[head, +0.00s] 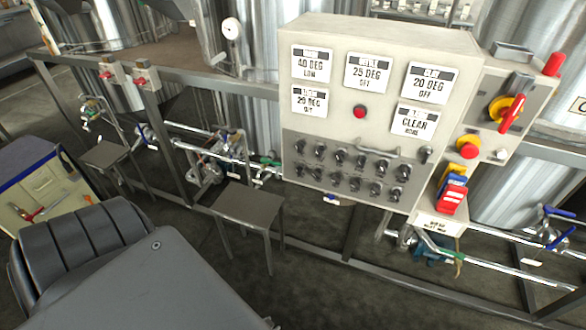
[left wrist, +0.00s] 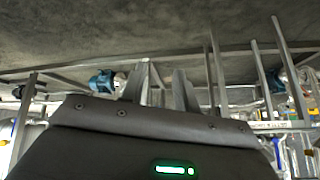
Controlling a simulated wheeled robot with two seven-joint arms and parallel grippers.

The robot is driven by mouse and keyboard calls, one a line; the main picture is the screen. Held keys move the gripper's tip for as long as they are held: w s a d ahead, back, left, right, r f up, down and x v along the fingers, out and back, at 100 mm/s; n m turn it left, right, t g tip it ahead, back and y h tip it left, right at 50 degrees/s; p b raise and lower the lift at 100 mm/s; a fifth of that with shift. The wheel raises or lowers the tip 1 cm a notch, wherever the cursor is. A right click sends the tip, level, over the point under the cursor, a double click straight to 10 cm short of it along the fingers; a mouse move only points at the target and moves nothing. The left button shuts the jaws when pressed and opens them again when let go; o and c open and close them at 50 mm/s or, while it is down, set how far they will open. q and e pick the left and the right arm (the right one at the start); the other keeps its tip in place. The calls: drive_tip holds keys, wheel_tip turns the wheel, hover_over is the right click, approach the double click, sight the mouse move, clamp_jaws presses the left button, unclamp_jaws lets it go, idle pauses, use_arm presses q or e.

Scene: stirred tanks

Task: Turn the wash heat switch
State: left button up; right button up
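The control panel (head: 400,120) is a pale box in the head view. Its lower grey band carries two rows of small black rotary switches (head: 338,157). Their labels are too small to read, so I cannot tell which is the wash heat switch. Above them are display cards, one reading 40 DEG LOW (head: 311,64) and one reading KETTLE 25 DEG OFF (head: 369,72). My left gripper (left wrist: 160,78) shows in the left wrist view with its two fingers apart and nothing visible between them. Neither gripper shows in the head view.
A red-handled isolator (head: 512,112) and a red push button (head: 467,149) sit right of the panel. Red tags (head: 451,197) hang below. Small grey tables (head: 246,207), pipes and frame rails stand left of and below the panel. A tool cart (head: 38,190) is at left.

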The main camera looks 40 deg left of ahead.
use_arm(q)
drive_tip(key=w+r+n+t, duration=0.1)
drive_tip(key=w+r+t, duration=0.2)
drive_tip(key=w+r, duration=0.55)
drive_tip(key=n+t+y+b, duration=0.1)
drive_tip(key=n+t+y, duration=0.8)
drive_tip(key=n+t, duration=0.1)
approach(298, 172)
drive_tip(key=x, duration=0.9)
drive_tip(key=shift+c, duration=0.4)
clamp_jaws()
